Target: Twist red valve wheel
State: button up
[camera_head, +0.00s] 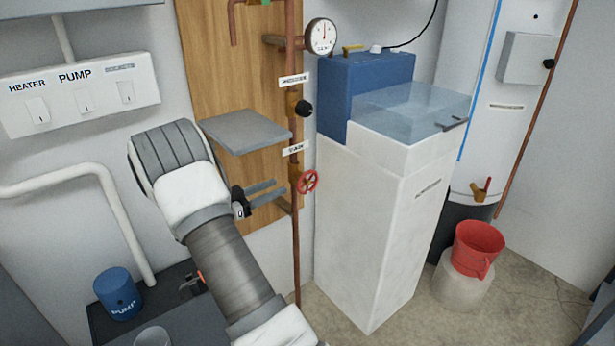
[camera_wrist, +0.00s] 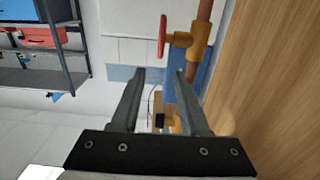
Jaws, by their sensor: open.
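The red valve wheel (camera_head: 308,182) sits on a brass valve on a vertical copper pipe, below a small white label. My gripper (camera_head: 279,190) is just to the left of the wheel in the head view, open, with nothing between its fingers. In the wrist view the red wheel (camera_wrist: 163,36) shows edge-on at the top, beyond the fingertips of my gripper (camera_wrist: 160,75). Its brass valve body (camera_wrist: 190,40) and the copper pipe are right of it. I see no contact between fingers and wheel.
A grey shelf (camera_head: 245,131) juts out above my gripper. A black knob (camera_head: 304,108) and a gauge (camera_head: 321,36) are higher on the pipe. A white cabinet (camera_head: 365,230) stands close on the right. A wooden board (camera_wrist: 270,90) backs the pipe.

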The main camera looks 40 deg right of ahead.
aim_at(301, 177)
jog(key=d, duration=0.4)
jog(key=s+d+b, duration=0.1)
jog(key=d, duration=0.3)
jog(key=d+b, duration=0.1)
jog(key=d, duration=0.2)
jog(key=shift+s+d, duration=0.15)
jog(key=shift+d, duration=0.25)
jog(key=shift+c, duration=0.2)
grip_shut()
